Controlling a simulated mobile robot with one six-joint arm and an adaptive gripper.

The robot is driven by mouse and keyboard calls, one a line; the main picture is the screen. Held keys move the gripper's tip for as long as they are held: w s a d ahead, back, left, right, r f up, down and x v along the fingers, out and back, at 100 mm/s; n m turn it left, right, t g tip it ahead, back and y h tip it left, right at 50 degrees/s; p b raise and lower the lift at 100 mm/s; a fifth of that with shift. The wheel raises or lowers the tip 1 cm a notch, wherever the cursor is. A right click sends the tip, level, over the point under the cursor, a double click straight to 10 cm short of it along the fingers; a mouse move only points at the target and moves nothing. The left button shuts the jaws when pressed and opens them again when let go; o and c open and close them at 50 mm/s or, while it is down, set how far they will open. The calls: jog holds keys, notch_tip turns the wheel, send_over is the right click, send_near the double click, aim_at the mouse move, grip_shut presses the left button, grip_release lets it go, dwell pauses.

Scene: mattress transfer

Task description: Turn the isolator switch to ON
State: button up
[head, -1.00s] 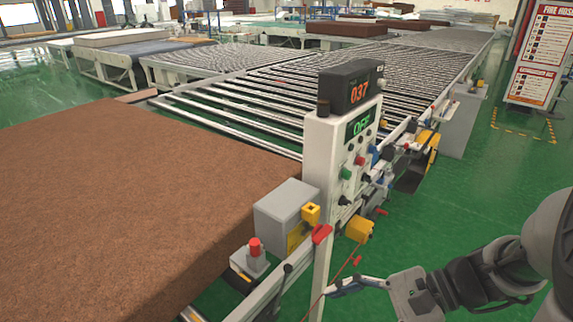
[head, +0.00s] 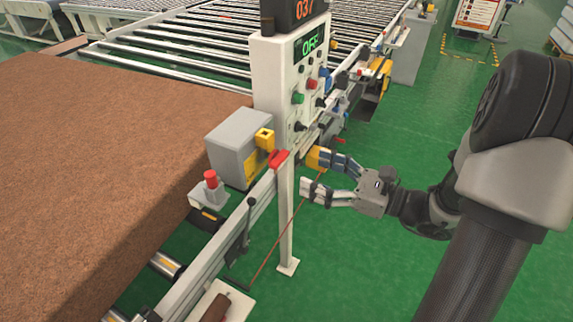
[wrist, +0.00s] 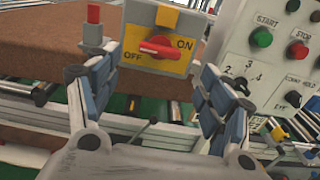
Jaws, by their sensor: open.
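The isolator switch is a red rotary knob (wrist: 160,48) on a yellow plate (wrist: 178,64) in the wrist view. OFF is marked at its lower left and ON at its upper right. The knob's handle lies nearly level; I cannot tell which label it points to. In the wrist view the fingers (wrist: 142,88) frame the space below the knob.
A control panel (head: 284,88) reading OFF stands behind the box; its START button (wrist: 262,37) is right of my fingers. A red push button (head: 210,179) sits left of the box. Green floor is free at right.

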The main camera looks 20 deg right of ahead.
aim_at(284, 161)
jog(key=b+x, duration=0.1)
jog(key=x, duration=0.7)
jog(key=c, duration=1.1)
jog(key=shift+o, duration=0.2)
